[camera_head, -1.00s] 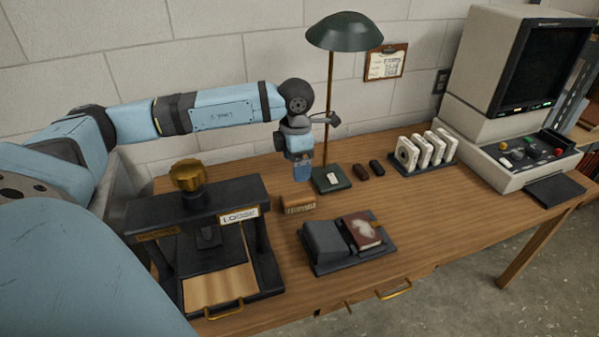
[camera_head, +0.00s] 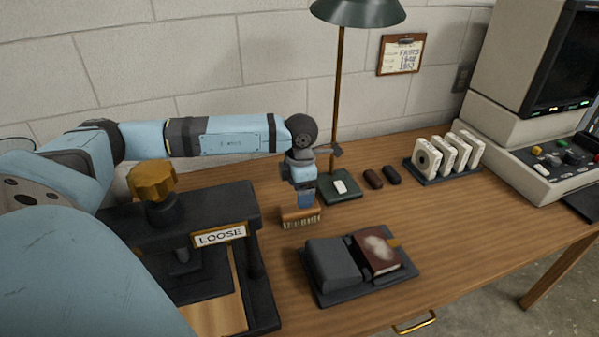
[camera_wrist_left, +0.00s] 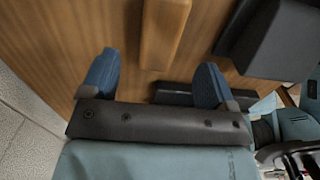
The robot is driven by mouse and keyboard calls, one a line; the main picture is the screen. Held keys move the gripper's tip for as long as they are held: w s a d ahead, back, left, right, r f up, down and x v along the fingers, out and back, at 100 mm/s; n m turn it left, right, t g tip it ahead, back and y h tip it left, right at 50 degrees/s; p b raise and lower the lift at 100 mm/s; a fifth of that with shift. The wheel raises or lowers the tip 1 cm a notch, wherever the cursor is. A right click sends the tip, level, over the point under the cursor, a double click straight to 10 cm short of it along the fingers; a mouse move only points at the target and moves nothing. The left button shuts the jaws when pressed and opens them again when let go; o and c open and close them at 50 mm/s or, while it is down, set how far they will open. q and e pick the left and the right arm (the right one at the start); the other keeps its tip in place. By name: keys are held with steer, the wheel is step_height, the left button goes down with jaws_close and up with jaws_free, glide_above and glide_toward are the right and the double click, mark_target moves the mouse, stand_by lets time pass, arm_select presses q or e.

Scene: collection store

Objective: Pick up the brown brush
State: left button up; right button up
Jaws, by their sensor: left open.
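The brown brush (camera_head: 301,217), a wooden block with pale bristles below, lies on the table between the press and the book cradle. My left gripper (camera_head: 306,203) points down right at the brush and covers part of its top in the head view. In the left wrist view, the brown brush (camera_wrist_left: 163,32) lies lengthwise, in line with the gap between the blue fingers of my left gripper (camera_wrist_left: 155,76). The fingers are open, one to either side of that line. I cannot tell whether they touch the brush. My right gripper is not in view.
A black press (camera_head: 205,215) labelled LOOSE stands left of the brush. A dark cradle with a brown book (camera_head: 378,250) is to the right. A green lamp base (camera_head: 338,188) stands just behind; small oval pieces (camera_head: 373,179) and white boxed reels (camera_head: 427,156) lie beyond.

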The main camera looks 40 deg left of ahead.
mark_target(299, 213)
arm_select(q)
step_height(299, 213, down, 7)
steer(key=shift+s+r+b, duration=0.1)
steer(key=shift+r+b, duration=0.05)
steer(key=shift+b, duration=0.2)
steer(key=c, duration=1)
